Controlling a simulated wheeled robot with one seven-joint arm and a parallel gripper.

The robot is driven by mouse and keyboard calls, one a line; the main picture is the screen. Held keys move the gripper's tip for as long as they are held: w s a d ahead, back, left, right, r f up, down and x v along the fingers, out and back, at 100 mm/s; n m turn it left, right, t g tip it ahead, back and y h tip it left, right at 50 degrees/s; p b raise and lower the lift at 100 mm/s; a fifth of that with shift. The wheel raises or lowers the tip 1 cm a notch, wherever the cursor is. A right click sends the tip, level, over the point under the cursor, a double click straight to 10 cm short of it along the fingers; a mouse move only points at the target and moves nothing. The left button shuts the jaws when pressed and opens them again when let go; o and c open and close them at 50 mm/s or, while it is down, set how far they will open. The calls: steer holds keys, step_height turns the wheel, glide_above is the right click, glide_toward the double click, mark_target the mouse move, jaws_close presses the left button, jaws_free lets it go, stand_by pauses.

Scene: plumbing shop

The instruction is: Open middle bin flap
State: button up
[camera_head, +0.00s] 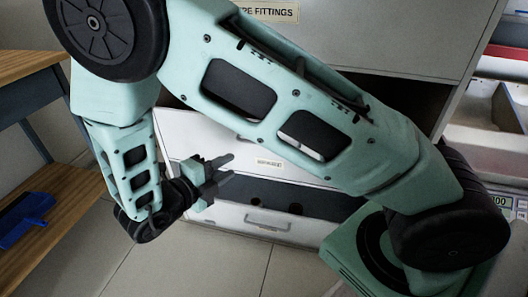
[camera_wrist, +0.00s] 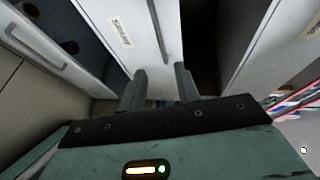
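The middle bin flap (camera_head: 210,135) is a pale panel with a small label, behind my arm in the head view. It leans outward, with a dark gap above it under the upper panel. In the wrist view the flap (camera_wrist: 115,15) carries a label and a long bar handle (camera_wrist: 158,30). My gripper (camera_head: 228,170) is in front of the flap at its left part. In the wrist view my gripper (camera_wrist: 160,85) has its two fingers apart with nothing visible between them. The fingertips point toward the flap and handle; contact cannot be told. My arm hides much of the flap.
A lower bin (camera_head: 265,222) with a handle shows a dark interior below. The upper panel (camera_head: 400,35) bears a "pipe fittings" label. A wooden bench (camera_head: 50,215) with a blue dustpan-like item (camera_head: 25,220) stands left. Shelving with trays (camera_head: 480,110) stands right. Tiled floor is clear at lower left.

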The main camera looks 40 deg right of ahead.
steer(key=b+x, duration=0.3)
steer(key=x, duration=1.2)
steer(key=shift+d+b, duration=0.35)
steer(key=shift+b, duration=0.05)
steer(key=shift+w, duration=0.15)
jaws_close()
